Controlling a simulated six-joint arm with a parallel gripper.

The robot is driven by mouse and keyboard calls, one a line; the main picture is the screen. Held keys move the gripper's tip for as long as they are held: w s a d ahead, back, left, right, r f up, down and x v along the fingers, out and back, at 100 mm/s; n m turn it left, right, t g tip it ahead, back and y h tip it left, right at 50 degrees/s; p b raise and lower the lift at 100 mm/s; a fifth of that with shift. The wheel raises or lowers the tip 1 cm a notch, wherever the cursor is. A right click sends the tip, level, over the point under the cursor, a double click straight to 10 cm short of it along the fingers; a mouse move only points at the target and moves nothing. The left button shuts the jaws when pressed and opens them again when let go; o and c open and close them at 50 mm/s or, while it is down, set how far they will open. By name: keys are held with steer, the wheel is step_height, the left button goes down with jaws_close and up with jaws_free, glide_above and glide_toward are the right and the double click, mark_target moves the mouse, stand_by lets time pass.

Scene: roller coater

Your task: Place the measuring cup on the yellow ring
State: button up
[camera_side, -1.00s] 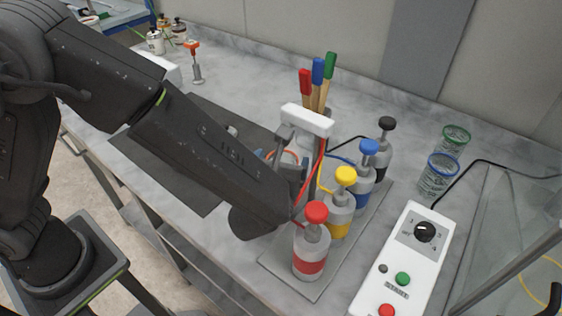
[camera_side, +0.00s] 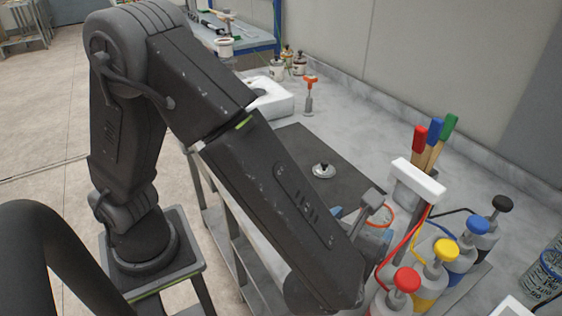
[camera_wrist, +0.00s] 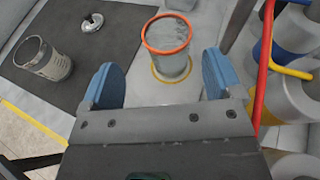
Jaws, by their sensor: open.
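The clear measuring cup with an orange rim (camera_wrist: 167,36) stands upright in the wrist view. The yellow ring (camera_wrist: 155,78) curves around the near side of its base, and the cup appears to stand within it; the ring's far side is hidden by the cup. My gripper (camera_wrist: 162,82) is open, its two blue fingers apart on either side of the near space before the cup, neither seen touching it. In the side view only part of the cup's orange rim (camera_side: 388,217) shows, beside the dispenser. My arm hides the ring and most of the gripper there.
A dispenser with a white head (camera_side: 418,180) and coloured tubes stands close right of the cup, beside pump bottles such as the yellow-topped one (camera_side: 445,250). A dark mat (camera_wrist: 65,50) at left bears a metallic-looking cup (camera_wrist: 43,60) and a small knobbed disc (camera_wrist: 91,23).

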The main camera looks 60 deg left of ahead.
steer(key=s+a+r+n+g, duration=0.3)
steer(key=a+n+g, duration=0.1)
steer(key=a+n, duration=0.4)
steer(key=s+a+r+n+g, duration=0.25)
steer(key=a+n+g, duration=0.25)
steer(key=a+n, duration=0.3)
steer(key=s+a+r+n+t+h, duration=0.1)
steer(key=s+r+n+h, duration=0.4)
steer(key=n, duration=0.9)
steer(key=shift+s+a+r+n+h, duration=0.15)
steer(key=shift+s+a+n+h, duration=0.25)
steer(key=shift+s+a, duration=0.55)
